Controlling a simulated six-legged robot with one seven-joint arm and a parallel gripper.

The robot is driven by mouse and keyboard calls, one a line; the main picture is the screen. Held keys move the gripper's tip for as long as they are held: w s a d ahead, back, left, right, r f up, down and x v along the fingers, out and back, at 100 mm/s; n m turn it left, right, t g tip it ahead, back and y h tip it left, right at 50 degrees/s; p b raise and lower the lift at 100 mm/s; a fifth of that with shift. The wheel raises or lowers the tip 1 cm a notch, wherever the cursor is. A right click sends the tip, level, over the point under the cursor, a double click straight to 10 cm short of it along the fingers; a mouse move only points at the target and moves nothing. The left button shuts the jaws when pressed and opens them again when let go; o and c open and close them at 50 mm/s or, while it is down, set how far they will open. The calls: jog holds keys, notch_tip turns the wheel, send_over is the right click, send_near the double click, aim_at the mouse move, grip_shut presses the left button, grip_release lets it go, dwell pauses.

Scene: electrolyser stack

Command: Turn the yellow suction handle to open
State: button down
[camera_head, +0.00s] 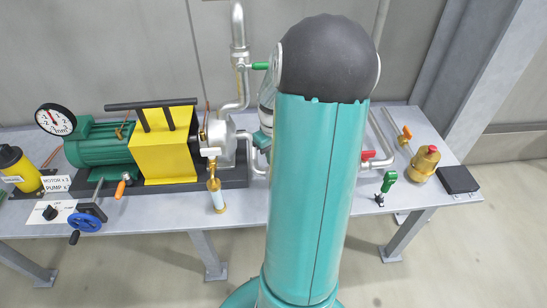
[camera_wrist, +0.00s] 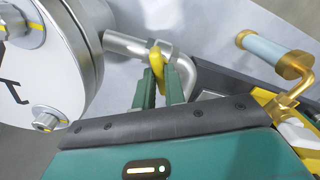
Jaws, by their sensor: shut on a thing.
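The yellow suction handle (camera_wrist: 156,62) shows in the wrist view just beyond the fingertips, in front of a metal pipe elbow (camera_wrist: 186,68). My gripper (camera_wrist: 160,88) has its two green fingers on either side of the handle's near end and is shut on it. The fingers hide part of the handle, so its exact angle to the pipe is hard to tell. In the head view my arm covers the handle and nearly all of the gripper.
A large flanged cylinder (camera_wrist: 40,65) stands close left of the fingers. The yellow pump block (camera_head: 163,150), blue handwheel (camera_head: 85,222) and red valve handle (camera_head: 368,154) share the bench.

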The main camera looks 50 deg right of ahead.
jog(key=n, duration=0.3)
jog(key=shift+n, duration=2.3)
jog(key=n, duration=0.3)
jog(key=shift+n, duration=0.4)
jog(key=c, duration=1.8)
grip_release()
jog(key=shift+c, duration=0.2)
jog(key=o, duration=0.5)
